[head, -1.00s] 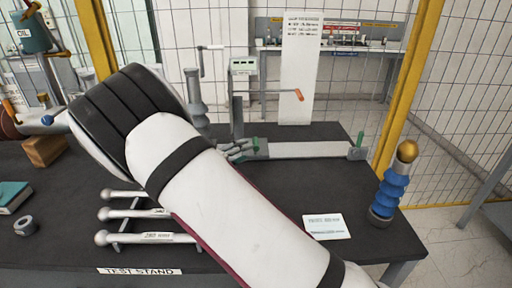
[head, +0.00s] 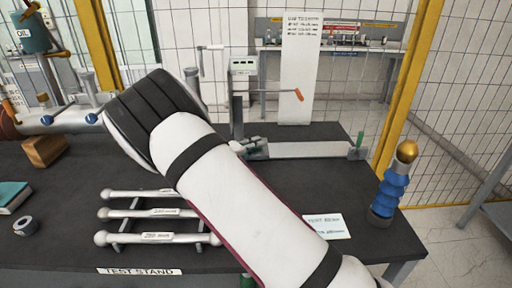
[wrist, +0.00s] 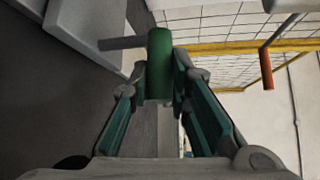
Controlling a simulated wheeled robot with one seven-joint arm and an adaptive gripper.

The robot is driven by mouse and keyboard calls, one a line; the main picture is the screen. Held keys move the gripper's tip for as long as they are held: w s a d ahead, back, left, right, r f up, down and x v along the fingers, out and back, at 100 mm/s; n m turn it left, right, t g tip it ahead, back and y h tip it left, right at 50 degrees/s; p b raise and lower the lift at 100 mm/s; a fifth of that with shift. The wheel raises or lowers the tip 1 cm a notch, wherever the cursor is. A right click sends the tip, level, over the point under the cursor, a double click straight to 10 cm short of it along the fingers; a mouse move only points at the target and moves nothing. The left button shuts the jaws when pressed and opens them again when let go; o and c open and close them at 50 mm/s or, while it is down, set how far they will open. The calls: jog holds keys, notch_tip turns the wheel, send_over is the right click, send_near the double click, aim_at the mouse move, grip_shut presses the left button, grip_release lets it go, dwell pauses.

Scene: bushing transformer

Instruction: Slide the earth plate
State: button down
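The earth plate appears to be the long pale grey bar (head: 305,150) lying on the dark bench in the head view. A green post (head: 361,139) stands at its right end. My gripper (head: 247,144) is at the left end of the bar, mostly hidden behind my arm. In the wrist view, a green cylindrical handle (wrist: 160,62) stands between the fingertips of my gripper (wrist: 160,82). The fingertips are close on both sides of it; whether they press on it cannot be told. The pale bar runs below it between the fingers.
A meter stand (head: 238,100) with an orange-tipped rod (head: 298,94) stands behind the bar. A blue bushing (head: 388,190) with a gold top stands at the bench's right. Several silver rods (head: 140,213) lie at the front. A white card (head: 326,227) lies on the bench.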

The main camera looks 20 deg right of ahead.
jog(key=d+p, duration=0.1)
jog(key=d, duration=0.2)
jog(key=s+d+p, duration=0.1)
jog(key=d, duration=0.1)
jog(key=s+d+p, duration=0.1)
jog(key=d, duration=0.2)
jog(key=shift+s+d, duration=0.15)
jog(key=shift+d, duration=0.2)
jog(key=c, duration=1.5)
grip_release()
jog(key=shift+d, duration=0.1)
jog(key=shift+s+a, duration=0.1)
jog(key=shift+a, duration=0.25)
jog(key=v, duration=1.1)
jog(key=shift+s+a, duration=0.15)
